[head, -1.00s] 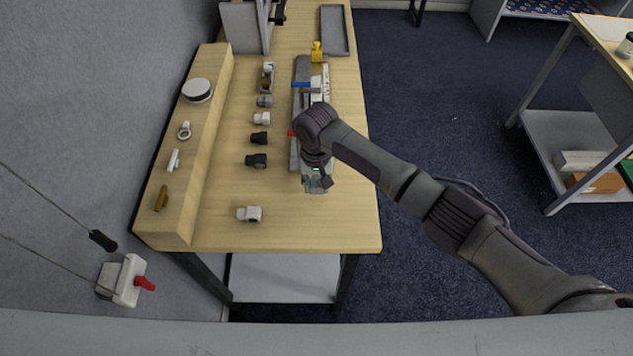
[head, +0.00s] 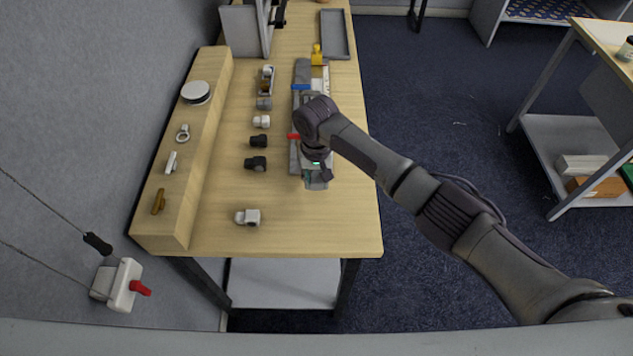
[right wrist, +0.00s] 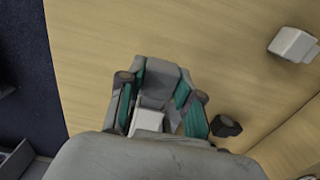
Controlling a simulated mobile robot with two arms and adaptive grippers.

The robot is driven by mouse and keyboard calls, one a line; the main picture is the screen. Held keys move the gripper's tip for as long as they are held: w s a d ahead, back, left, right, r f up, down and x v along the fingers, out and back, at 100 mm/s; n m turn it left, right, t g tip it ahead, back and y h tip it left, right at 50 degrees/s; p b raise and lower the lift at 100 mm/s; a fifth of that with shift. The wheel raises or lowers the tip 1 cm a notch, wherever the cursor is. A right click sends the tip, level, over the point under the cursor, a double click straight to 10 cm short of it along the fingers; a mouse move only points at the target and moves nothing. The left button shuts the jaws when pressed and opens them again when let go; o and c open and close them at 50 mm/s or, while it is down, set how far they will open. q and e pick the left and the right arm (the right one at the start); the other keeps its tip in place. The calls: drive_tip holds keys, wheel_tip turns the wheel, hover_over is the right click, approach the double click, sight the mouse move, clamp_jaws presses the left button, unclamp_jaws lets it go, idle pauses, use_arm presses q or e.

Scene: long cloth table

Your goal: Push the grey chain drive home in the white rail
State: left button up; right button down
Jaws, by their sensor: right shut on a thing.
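My right gripper (head: 317,172) is over the near end of a long grey fixture (head: 295,158) on the table. It is shut on a grey piece, which I take for the chain drive (head: 316,184). In the right wrist view the green-padded fingers (right wrist: 162,108) flank this grey piece (right wrist: 163,78). A small white block (right wrist: 147,119) shows between the fingers. A pale strip beyond the wrist, likely the white rail (head: 319,73), is mostly hidden by my arm. Whether the piece touches or sits in the rail I cannot tell. My left gripper is not in view.
Small black fittings (head: 256,163) and white fittings (head: 248,217) stand left of the fixture. A raised wooden ledge (head: 207,140) runs along the wall. A yellow part (head: 317,55) and a grey tray (head: 334,34) lie farther back. The near table end is mostly clear.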

sight(316, 174)
drive_tip(key=shift+w+b, duration=0.6)
drive_tip(key=shift+w, duration=0.15)
drive_tip(key=c, duration=0.7)
unclamp_jaws()
drive_tip(key=shift+r, duration=0.1)
wheel_tip(316, 174, up, 12)
